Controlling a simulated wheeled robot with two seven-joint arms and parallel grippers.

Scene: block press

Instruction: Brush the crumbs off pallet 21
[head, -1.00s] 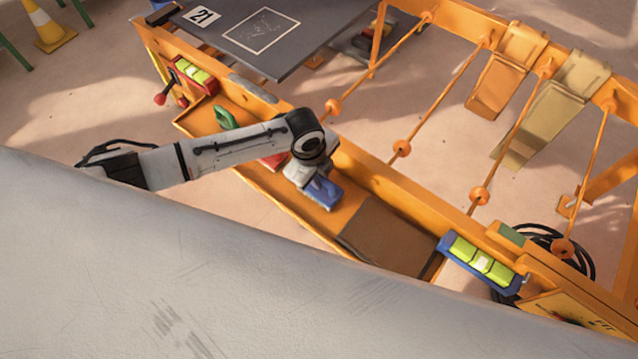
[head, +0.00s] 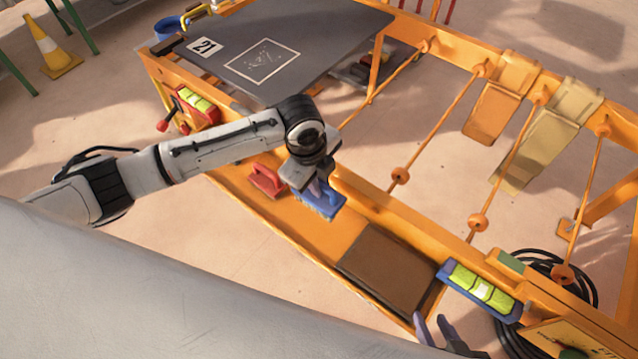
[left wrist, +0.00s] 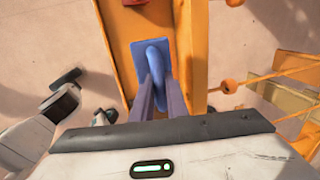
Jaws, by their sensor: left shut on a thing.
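Pallet 21 is a dark grey board (head: 335,40) with a "21" label (head: 206,47) at the back left. A white square outline on it (head: 262,63) encloses small pale crumbs. My left gripper (head: 312,186) is shut on the handle of a blue brush (head: 326,207), over the orange tray. In the left wrist view the fingers (left wrist: 160,88) stand on both sides of the brush's handle, and the blue brush back (left wrist: 138,60) shows beyond. I cannot tell how far the brush is above the tray. My right gripper (head: 435,328) is open and empty at the bottom edge.
Yellow-green levels sit at both ends of the frame, one in a blue holder (head: 480,288). Orange rods with rollers (head: 399,175) span the frame.

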